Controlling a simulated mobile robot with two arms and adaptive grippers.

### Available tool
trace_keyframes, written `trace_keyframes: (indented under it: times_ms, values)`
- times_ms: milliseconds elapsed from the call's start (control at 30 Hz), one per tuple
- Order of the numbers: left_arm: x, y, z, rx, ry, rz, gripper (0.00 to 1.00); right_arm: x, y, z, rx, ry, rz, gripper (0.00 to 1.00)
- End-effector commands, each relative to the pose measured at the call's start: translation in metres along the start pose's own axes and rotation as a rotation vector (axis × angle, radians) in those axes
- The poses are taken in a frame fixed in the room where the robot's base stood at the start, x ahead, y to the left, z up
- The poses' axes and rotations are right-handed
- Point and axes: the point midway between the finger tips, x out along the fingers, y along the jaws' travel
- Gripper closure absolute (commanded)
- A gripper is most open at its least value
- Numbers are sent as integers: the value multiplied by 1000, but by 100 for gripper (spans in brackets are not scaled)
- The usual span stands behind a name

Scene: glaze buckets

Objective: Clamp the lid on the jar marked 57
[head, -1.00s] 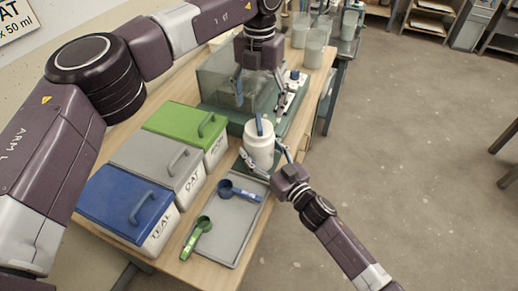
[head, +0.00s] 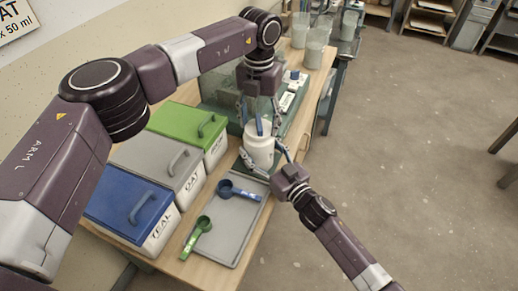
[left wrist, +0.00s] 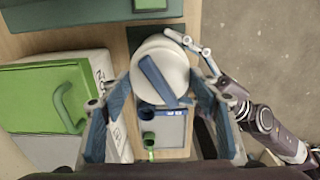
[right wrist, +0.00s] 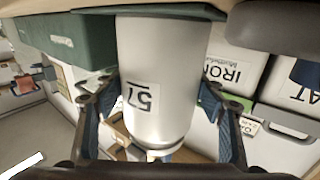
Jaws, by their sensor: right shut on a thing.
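The white jar marked 57 (head: 259,153) stands upright at the table's right side; its label shows in the right wrist view (right wrist: 143,97). A round white lid (left wrist: 172,62) appears to sit on its top, with a blue lever (left wrist: 163,82) across it that sticks up. I cannot tell whether the lid is fully seated. My left gripper (head: 259,112) is open above the jar, its fingers spread to either side of the lid and lever, holding nothing. My right gripper (head: 279,160) is shut on the jar's body from the front right and also shows in the right wrist view (right wrist: 160,100).
Lidded bins in blue (head: 130,204), grey (head: 160,160) and green (head: 189,130) line the left. A grey tray (head: 231,240) with a blue scoop (head: 238,190) and a green scoop (head: 199,231) lies in front. Behind the jar are a clear-sided box and a scale-like device (head: 287,101).

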Motion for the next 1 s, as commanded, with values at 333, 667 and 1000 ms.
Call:
trace_keyframes:
  times_ms: [333,667,1000]
  values:
    - [0,1,0,0,0,2,74,0,0,1,0,-2,1,100]
    - [0,1,0,0,0,1,24,0,0,1,0,-2,1,100]
    - [-13,1,1,0,-2,2,24,0,0,1,0,-2,1,100]
